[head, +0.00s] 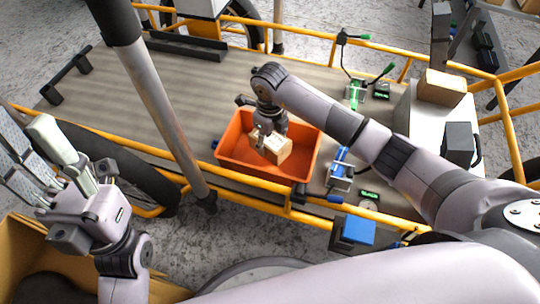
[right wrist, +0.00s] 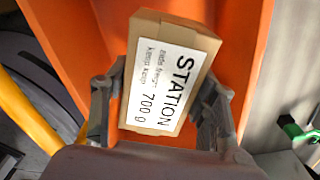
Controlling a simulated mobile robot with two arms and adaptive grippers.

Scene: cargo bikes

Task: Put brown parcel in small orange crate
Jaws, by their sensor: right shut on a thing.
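The brown parcel (head: 277,149) is a small box with a white label. In the right wrist view the parcel (right wrist: 168,75) shows the words STATION and 700 g. My right gripper (head: 262,135) is shut on it, with one finger on each side. The parcel is over or inside the small orange crate (head: 232,170); whether it touches the floor of the crate I cannot tell. The orange crate wall also shows in the right wrist view (right wrist: 75,30). My left gripper (head: 75,175) is at the far left, away from the crate; its fingers appear spread with nothing between them.
The crate stands on a grey cargo deck (head: 180,100) inside yellow rails (head: 330,40). A brown box (head: 441,88) sits on a white surface at the right. Blue (head: 341,165) and green (head: 356,93) devices lie right of the crate. The deck left of the crate is clear.

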